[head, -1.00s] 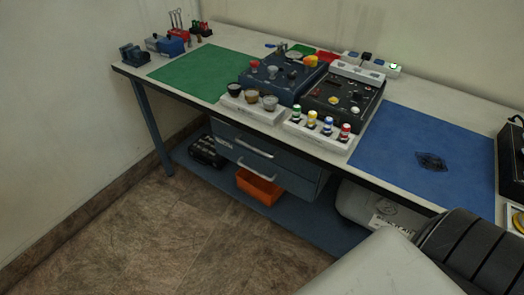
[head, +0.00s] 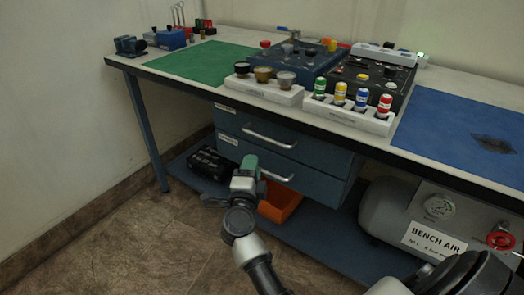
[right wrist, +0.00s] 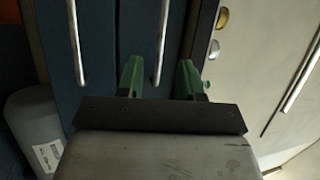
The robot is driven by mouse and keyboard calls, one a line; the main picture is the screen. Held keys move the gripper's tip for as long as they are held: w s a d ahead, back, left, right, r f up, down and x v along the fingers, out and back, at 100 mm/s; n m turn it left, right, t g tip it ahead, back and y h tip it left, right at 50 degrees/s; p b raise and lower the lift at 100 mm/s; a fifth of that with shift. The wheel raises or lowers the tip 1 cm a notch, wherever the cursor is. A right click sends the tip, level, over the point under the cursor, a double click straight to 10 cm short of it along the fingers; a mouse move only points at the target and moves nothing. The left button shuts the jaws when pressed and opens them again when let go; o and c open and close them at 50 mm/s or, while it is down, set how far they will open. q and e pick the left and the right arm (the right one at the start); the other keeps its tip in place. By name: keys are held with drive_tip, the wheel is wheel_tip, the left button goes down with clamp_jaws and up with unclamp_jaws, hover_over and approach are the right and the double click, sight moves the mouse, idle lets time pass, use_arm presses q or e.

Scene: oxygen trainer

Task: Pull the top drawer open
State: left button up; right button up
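The top drawer (head: 310,148) is a blue-grey front under the bench with a silver bar handle (head: 268,137). It looks shut, flush with the lower drawer (head: 318,178). My right gripper (head: 250,163) has green fingers and is in front of the drawers, in the picture below the top handle. In the right wrist view, my right gripper (right wrist: 160,70) is open. The top drawer's handle (right wrist: 161,40) lies between its fingers in that picture; no contact shows. The lower handle (right wrist: 76,40) is left of the fingers. My left gripper is not in view.
The bench top (head: 205,75) overhangs the drawers and carries jars, coloured bottles and control boxes. An orange bin (head: 281,203) and a black case (head: 212,160) are on the low shelf. A grey air tank (head: 390,212) stands right of the drawers. Floor in front is open.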

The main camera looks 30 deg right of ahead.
sight(262, 137)
drive_tip(key=shift+m+h, duration=0.3)
drive_tip(key=shift+m, duration=0.1)
drive_tip(key=b+x, duration=0.1)
drive_tip(key=x, duration=1)
drive_tip(key=shift+s+d, duration=0.1)
drive_tip(key=shift+d, duration=0.1)
drive_tip(key=shift+c, duration=0.5)
clamp_jaws()
